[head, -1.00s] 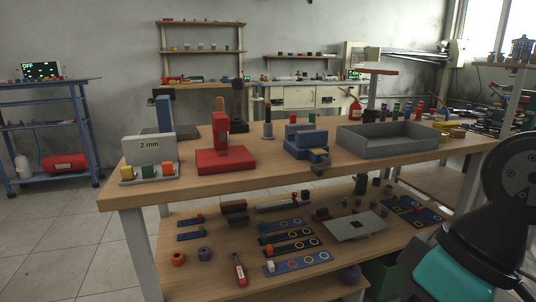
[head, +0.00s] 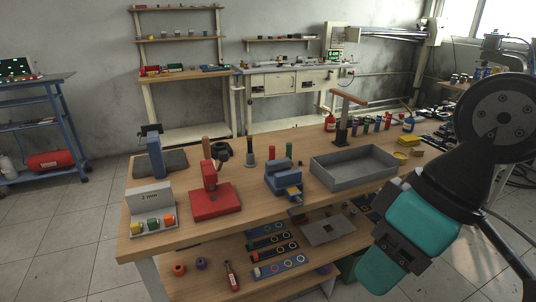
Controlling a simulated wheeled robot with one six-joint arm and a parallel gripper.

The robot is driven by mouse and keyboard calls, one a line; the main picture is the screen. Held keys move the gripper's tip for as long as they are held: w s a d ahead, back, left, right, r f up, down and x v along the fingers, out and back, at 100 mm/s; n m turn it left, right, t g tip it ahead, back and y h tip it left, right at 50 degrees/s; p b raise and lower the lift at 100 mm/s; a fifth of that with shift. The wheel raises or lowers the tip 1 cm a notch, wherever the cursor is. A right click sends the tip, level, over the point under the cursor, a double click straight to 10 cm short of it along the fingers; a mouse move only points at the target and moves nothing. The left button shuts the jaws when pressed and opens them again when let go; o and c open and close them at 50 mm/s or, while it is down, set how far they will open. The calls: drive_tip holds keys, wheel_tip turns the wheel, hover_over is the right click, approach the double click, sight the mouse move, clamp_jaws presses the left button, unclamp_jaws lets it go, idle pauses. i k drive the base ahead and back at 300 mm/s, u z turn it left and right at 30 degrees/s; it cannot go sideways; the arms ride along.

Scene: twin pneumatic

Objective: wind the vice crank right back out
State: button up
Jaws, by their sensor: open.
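The blue vice (head: 282,181) stands on the wooden workbench (head: 330,205), near its front edge and left of the grey tray. A small dark piece (head: 297,209) shows at its front, by the bench edge. It looks like the crank end, but it is too small to tell how far it is wound. My arm fills the right side of the head view, in front of the bench's right end. My gripper's fingertips do not show, and nothing is seen touching the vice.
A red press (head: 214,201) stands left of the vice, and an open grey tray (head: 352,178) close to its right. Red and green cylinders stand behind it. A grey block holder (head: 150,211) is at the bench's left end. The lower shelf holds blue strips and loose parts.

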sight(290, 212)
drive_tip(key=z, duration=1)
drive_tip(key=k, duration=0.5)
drive_tip(key=u, duration=1)
